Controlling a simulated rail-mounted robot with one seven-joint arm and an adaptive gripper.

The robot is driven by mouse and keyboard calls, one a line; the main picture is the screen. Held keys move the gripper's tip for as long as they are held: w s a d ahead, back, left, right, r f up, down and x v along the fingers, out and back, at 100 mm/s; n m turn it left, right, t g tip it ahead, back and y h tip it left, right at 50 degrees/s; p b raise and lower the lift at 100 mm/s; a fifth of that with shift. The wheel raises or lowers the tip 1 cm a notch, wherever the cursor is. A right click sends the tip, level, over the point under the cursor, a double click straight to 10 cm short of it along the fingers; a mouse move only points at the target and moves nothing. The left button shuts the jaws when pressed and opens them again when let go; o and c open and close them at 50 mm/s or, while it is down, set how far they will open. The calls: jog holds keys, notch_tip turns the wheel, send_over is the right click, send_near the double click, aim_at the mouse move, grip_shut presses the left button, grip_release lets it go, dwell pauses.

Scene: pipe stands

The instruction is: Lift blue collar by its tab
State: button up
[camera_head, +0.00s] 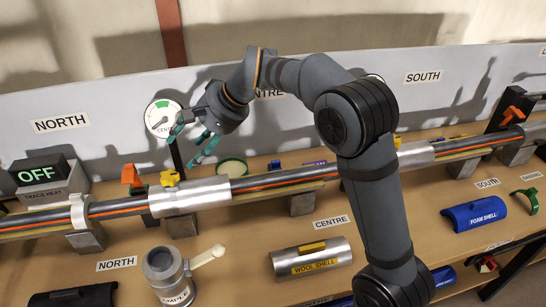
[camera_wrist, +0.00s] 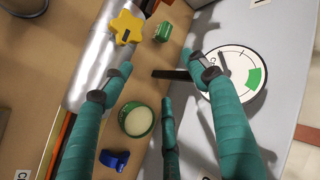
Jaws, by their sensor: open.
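A small blue piece that looks like the blue collar (camera_head: 276,164) lies on the bench behind the pipe, right of a green-rimmed round item (camera_head: 233,168). My gripper (camera_head: 184,148) is open and empty. It hangs above the back of the bench near the gauge, left of the blue collar and apart from it. Its green fingers (camera_wrist: 162,76) spread across the wrist view.
The pipe (camera_head: 275,183) with a silver sleeve (camera_head: 190,196) and yellow knob (camera_head: 170,178) runs across the bench. A wool shell (camera_head: 311,258), a sample can (camera_head: 168,275) and a blue foam shell (camera_head: 474,214) stand in front.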

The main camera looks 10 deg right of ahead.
jog(key=w+d+f+n+h+p, duration=0.1)
jog(key=w+d+f+h+p, duration=0.15)
jog(key=d, duration=0.25)
jog(key=w+d+f+h+p, duration=0.1)
jog(key=w+d+f, duration=0.1)
jog(key=w+d, duration=0.25)
jog(key=n+g+h+p, duration=0.2)
jog(key=h+p, duration=0.1)
jog(key=p, duration=0.1)
send_over(278, 162)
jog(key=s+a, duration=0.1)
notch_tip(278, 162, down, 6)
jog(key=shift+h, duration=0.35)
jog(key=f, duration=0.3)
jog(key=d+f, duration=0.1)
jog(key=f, duration=0.1)
jog(key=shift+w+d+f, duration=0.1)
jog(key=shift+w+f, duration=0.1)
jog(key=shift+w, duration=0.1)
jog(key=shift+w+f+p, duration=0.25)
jog(key=shift+f+p, duration=0.3)
jog(key=shift+f, duration=0.85)
jog(key=shift+w+f+p, duration=0.2)
jog(key=shift+f+p, duration=0.35)
jog(key=shift+f, duration=0.8)
jog(key=c, duration=1.3)
